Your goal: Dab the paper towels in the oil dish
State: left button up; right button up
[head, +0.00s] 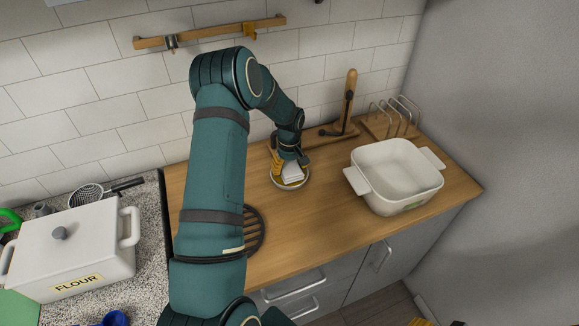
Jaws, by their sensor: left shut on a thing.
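My left arm comes in from the lower left and reaches over the wooden counter. My left gripper (290,163) points down and is shut on the white folded paper towels (293,174). The towels are at the small round oil dish (277,185), inside its rim as seen from above. The gripper and towels hide most of the dish's inside, so I cannot see the oil or tell whether the towels touch it. A yellow patch shows beside the towels. My right gripper is not in view.
A white two-handled baking dish (387,188) stands right of the oil dish. A wire rack (397,117) and an upright wooden stand (350,103) are behind. A dark round grate (255,232) lies partly behind my arm. A white flour box (70,240) stands at left. The front right counter is clear.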

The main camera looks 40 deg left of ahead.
aim_at(289, 166)
pick_arm(q)
jog(key=shift+f+b, duration=0.35)
jog(key=shift+b, duration=0.05)
dwell(1.6)
jog(key=shift+r+p, duration=1.8)
jog(key=shift+r, duration=1.75)
jog(key=shift+f, duration=0.1)
